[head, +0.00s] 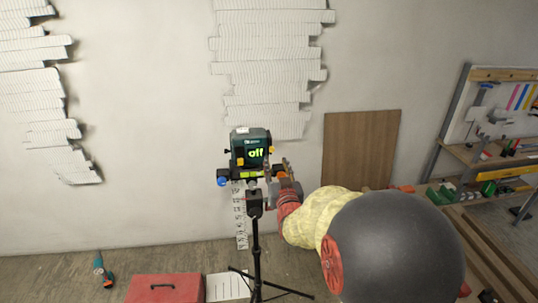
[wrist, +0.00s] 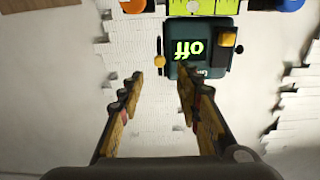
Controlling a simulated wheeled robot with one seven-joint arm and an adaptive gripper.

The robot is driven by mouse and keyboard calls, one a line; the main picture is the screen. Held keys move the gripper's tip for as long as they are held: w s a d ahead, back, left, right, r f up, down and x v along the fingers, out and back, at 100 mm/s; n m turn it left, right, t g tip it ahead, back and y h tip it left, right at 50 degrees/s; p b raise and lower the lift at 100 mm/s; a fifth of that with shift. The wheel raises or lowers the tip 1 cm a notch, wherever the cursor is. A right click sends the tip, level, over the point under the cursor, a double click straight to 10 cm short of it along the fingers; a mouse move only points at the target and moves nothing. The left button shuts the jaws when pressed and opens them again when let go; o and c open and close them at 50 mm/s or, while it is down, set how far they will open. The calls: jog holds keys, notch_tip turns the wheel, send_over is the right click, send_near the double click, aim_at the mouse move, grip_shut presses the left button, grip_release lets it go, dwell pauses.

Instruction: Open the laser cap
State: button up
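The laser (head: 251,149) is a dark teal box on a tripod (head: 256,240), with a screen reading "off" in green. In the wrist view the laser (wrist: 200,50) appears upside down, beyond my fingertips. A yellow and black cap-like part (wrist: 227,42) sits at the right of its screen there. A small orange knob (wrist: 159,60) on a thin rod is at its left. I cannot tell for sure which part is the laser cap. My gripper (wrist: 160,78) is open and empty, its two fingers apart.
A blue knob (head: 222,181) and yellow level parts sit below the laser. A red toolbox (head: 165,288) and a drill (head: 103,270) are on the floor at left. A wooden board (head: 361,150) leans on the wall. A workbench (head: 495,175) with tools stands at right.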

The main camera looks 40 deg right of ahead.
aim_at(272, 150)
jog(key=x, duration=0.7)
jog(key=shift+w+d, duration=0.1)
jog(key=shift+w, duration=0.05)
jog(key=c, duration=0.8)
grip_shut()
